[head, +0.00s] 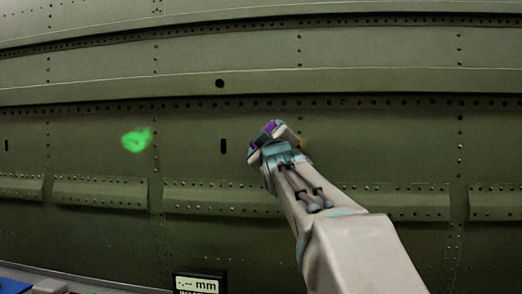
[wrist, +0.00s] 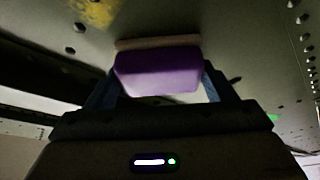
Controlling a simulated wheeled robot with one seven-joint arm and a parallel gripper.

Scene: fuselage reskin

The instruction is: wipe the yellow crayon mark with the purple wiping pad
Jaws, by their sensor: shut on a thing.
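The purple wiping pad (wrist: 158,72) is between the fingers of my gripper (wrist: 160,85) in the wrist view, with a pale layer along its far edge. My gripper (head: 266,136) is shut on the pad, which shows as a small purple patch (head: 270,127) in the head view. The yellow crayon mark (wrist: 97,12) is on the panel at the top left of the wrist view, to one side of the pad. In the head view only a bit of the yellow mark (head: 304,142) shows, just right of my gripper, mostly hidden behind it. I cannot tell whether the pad touches the panel.
A bright green mark (head: 136,140) is on the green riveted fuselage panel (head: 350,145) to the left. Raised ribs (head: 100,192) run across below. A gauge display reading "-.-- mm" (head: 198,284) stands at the bottom.

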